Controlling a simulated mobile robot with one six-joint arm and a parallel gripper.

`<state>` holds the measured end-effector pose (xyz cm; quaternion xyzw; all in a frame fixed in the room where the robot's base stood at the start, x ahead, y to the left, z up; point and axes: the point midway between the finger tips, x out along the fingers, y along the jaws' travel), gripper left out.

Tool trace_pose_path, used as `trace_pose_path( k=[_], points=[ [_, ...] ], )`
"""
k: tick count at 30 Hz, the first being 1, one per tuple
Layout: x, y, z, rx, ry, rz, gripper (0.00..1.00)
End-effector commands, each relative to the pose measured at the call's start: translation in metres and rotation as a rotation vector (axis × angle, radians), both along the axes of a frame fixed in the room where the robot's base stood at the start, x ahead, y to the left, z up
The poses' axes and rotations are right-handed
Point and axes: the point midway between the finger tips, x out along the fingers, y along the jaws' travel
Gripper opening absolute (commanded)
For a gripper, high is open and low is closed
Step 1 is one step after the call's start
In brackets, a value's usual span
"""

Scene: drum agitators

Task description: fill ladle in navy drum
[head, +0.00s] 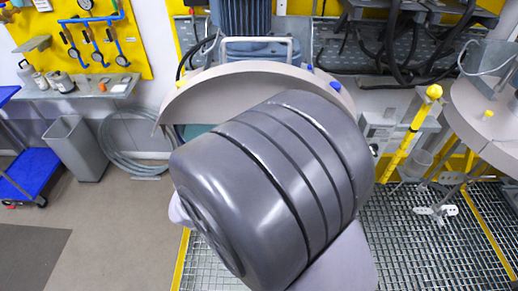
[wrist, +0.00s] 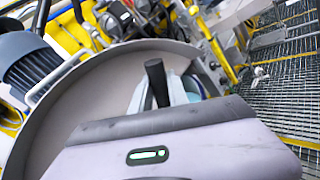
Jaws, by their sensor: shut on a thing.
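A large round grey lid (head: 230,84) with a raised rim lies beyond my arm in the head view. It fills the left and middle of the wrist view (wrist: 92,92). The ladle's bowl is hidden, and my arm covers the gripper in the head view.
A blue motor (head: 242,20) stands over the lid's back. A yellow-topped post (head: 418,125) and another round lid (head: 488,105) are at right, above metal grating (head: 415,240). A grey bin (head: 76,148) and blue cart (head: 30,172) stand at left; floor there is clear.

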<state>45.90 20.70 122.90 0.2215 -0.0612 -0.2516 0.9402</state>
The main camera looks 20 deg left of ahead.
Motion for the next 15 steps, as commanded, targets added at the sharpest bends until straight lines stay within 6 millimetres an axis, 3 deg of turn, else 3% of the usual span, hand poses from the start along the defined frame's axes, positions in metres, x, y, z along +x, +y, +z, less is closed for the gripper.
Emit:
trace_pose_path(
  k=[15],
  points=[
    [0.000, 0.000, -0.022, 0.000, 0.000, 0.000, 0.00]
  ],
)
